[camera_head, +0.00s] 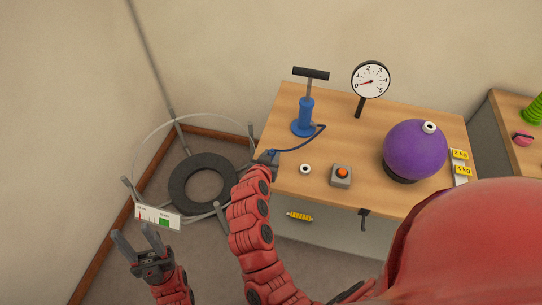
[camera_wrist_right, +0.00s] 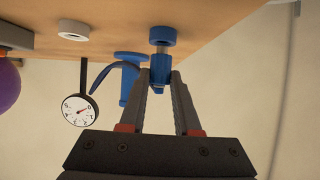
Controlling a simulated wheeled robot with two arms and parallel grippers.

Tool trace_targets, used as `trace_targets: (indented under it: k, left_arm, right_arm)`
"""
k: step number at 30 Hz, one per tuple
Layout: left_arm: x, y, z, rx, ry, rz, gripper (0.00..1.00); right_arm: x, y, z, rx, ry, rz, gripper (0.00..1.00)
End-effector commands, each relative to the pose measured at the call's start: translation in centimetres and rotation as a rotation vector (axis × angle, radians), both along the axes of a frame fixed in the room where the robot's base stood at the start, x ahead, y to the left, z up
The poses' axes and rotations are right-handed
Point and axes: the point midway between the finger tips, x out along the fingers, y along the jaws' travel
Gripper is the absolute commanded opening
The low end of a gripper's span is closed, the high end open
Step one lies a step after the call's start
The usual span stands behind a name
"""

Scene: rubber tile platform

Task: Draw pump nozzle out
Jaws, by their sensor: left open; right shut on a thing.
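The blue hand pump (camera_head: 304,118) with a black T-handle (camera_head: 311,73) stands on the wooden table. Its blue hose (camera_head: 303,144) runs to the table's left corner, where my right gripper (camera_head: 268,158) is. In the upside-down wrist view, my right gripper (camera_wrist_right: 161,82) is shut on the blue nozzle (camera_wrist_right: 160,70). A blue collar (camera_wrist_right: 162,36) sits at the nozzle's end by the tabletop; I cannot tell whether they are joined. The pump also shows behind it (camera_wrist_right: 128,80). My left gripper (camera_head: 150,240) is open and empty, left of the table.
A purple ball (camera_head: 414,150) with a white valve ring (camera_head: 429,127) sits on the table. A round gauge (camera_head: 370,80), a loose white ring (camera_head: 305,169) and an orange-button box (camera_head: 341,175) stand nearby. A black tyre (camera_head: 202,179) lies inside a frame at left.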

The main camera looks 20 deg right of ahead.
Motion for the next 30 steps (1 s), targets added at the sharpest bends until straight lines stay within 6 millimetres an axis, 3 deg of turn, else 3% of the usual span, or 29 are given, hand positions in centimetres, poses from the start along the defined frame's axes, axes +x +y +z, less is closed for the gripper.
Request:
trace_targets:
  k: [18, 30]
  left_arm:
    - [0.0, 0.0, 2.3, 0.000, 0.000, 0.000, 0.50]
    - [0.0, 0.0, 2.5, 0.000, 0.000, 0.000, 0.50]
  right_arm:
    - [0.1, 0.0, 4.1, 0.000, 0.000, 0.001, 0.00]
    - [0.1, 0.0, 4.6, 0.000, 0.000, 0.001, 0.00]
